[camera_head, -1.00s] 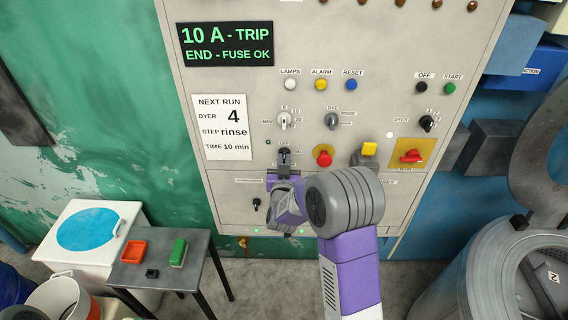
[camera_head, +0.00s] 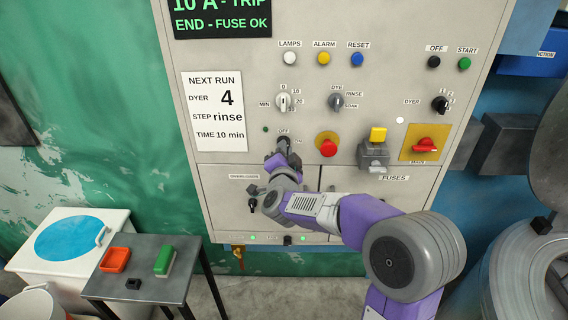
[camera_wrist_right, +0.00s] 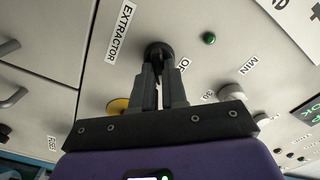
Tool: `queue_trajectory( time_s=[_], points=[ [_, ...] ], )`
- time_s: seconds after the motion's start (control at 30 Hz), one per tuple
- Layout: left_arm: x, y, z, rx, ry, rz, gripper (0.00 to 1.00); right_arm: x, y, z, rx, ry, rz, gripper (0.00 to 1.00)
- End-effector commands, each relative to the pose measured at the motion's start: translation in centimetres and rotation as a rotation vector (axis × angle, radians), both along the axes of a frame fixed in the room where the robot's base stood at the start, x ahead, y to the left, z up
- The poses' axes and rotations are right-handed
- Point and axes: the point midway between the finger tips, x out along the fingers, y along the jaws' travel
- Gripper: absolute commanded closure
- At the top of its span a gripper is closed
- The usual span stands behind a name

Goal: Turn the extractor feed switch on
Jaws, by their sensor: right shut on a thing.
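The extractor feed switch (camera_head: 284,140) is a dark round knob on the grey panel, with OFF printed above it and ON to its right. In the right wrist view the knob (camera_wrist_right: 158,49) sits beside the EXTRACTOR label. My right gripper (camera_head: 282,154) comes up from below, and its fingers (camera_wrist_right: 160,72) are closed on the knob, hiding part of it. The knob's exact pointing direction is hard to tell. A small dark green lamp (camera_head: 265,129) is left of the switch. My left gripper is not in view.
A red button (camera_head: 327,146) on a yellow plate is just right of the switch. The minute dial (camera_head: 283,102) is above it. A yellow-topped device (camera_head: 377,136) and a red main switch (camera_head: 425,145) are farther right. A side table (camera_head: 145,285) stands lower left.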

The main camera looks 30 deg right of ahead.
Motion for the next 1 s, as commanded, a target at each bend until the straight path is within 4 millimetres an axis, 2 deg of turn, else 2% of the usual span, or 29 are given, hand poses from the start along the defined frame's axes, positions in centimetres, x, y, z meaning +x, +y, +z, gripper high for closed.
queue_trajectory(
  time_s=[0.03, 0.1, 0.5, 0.73, 1.0],
  points=[
    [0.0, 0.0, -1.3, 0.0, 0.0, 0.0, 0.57, 0.0, -0.1, -0.5, 0.04, -0.029, -0.001, 1.0],
    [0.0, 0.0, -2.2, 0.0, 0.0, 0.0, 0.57, 0.0, -0.1, -0.5, 0.097, -0.064, -0.001, 1.0],
    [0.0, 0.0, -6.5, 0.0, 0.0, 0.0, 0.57, -0.1, -0.1, -0.5, 0.397, -0.245, 0.0, 1.0],
    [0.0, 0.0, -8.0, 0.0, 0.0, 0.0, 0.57, 0.0, -0.1, -0.4, 0.515, -0.317, 0.0, 1.0],
    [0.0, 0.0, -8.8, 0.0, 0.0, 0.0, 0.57, 0.0, -0.1, -0.3, 0.587, -0.359, 0.0, 1.0]
  ],
)
